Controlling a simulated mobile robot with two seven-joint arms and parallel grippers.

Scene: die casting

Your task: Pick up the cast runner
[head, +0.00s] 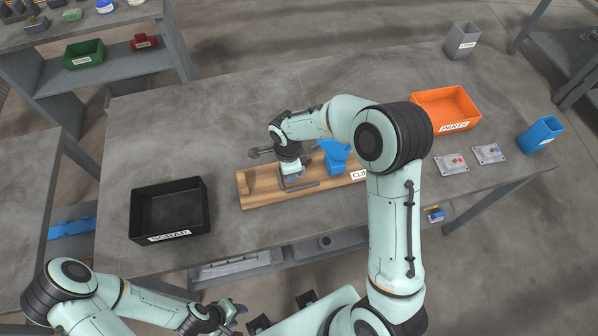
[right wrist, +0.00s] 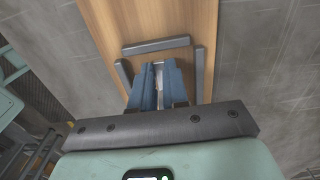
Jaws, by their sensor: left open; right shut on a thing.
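My right gripper (head: 291,178) is low over the wooden board (head: 262,199), left of the blue clipping device (head: 336,160). In the right wrist view its blue fingers (right wrist: 157,84) are closed on a thin light-grey piece (right wrist: 159,72), which appears to be the cast runner. Only a sliver of it shows between the fingers; the rest is hidden. Grey bars (right wrist: 156,46) stand on the board around the fingers. My left gripper (head: 232,314) is open and empty, low at the front, away from the board.
A black scrap bin (head: 170,236) stands left of the board. An orange parts bin (head: 446,121) is at the right, near two metal plates (head: 451,164) and a blue container (head: 540,134). A grey bin (head: 462,40) stands at the back right. The table's back left is clear.

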